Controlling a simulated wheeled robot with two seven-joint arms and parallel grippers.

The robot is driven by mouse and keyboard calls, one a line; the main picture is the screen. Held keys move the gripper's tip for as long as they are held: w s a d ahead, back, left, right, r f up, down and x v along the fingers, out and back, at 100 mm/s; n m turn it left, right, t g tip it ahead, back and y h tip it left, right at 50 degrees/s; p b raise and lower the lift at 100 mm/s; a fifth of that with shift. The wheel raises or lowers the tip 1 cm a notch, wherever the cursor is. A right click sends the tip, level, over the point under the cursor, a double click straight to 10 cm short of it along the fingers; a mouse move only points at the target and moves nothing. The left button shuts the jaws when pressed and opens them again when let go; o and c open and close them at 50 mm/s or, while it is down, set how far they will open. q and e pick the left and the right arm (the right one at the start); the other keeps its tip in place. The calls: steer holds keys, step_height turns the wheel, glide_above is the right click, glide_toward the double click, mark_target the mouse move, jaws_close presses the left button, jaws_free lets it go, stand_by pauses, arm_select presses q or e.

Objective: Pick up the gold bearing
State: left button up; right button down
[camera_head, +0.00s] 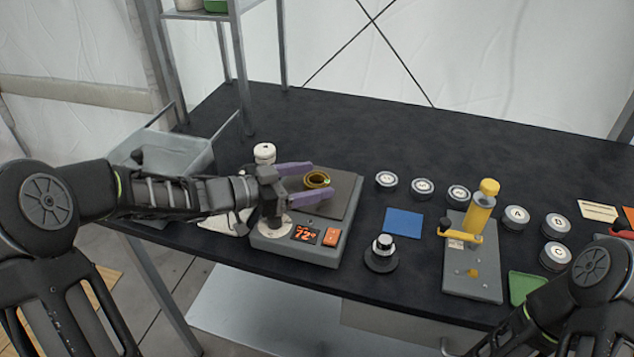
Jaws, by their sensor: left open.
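The gold bearing (318,180) is a small ring on the dark top plate of a grey heater (345,190), whose orange display reads about 72. My left gripper (311,182) reaches in from the left with its purple fingers open. One finger shows behind the bearing and one in front of it, so the ring appears between the fingertips. I cannot tell whether either finger touches it.
A grey bin (165,150) is at the table's left end. A blue square (403,222), a black-and-silver knob (381,254) and a yellow press (478,215) stand right of the heater. Several white-topped round pieces (422,188) lie around the press.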

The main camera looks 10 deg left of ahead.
stand_by(0.6)
arm_select(q)
steer(key=c, duration=1.6)
steer(key=shift+o, duration=0.2)
steer(key=shift+r, duration=0.15)
step_height(320, 180, up, 10)
steer(key=p, duration=0.1)
steer(key=shift+d, duration=0.15)
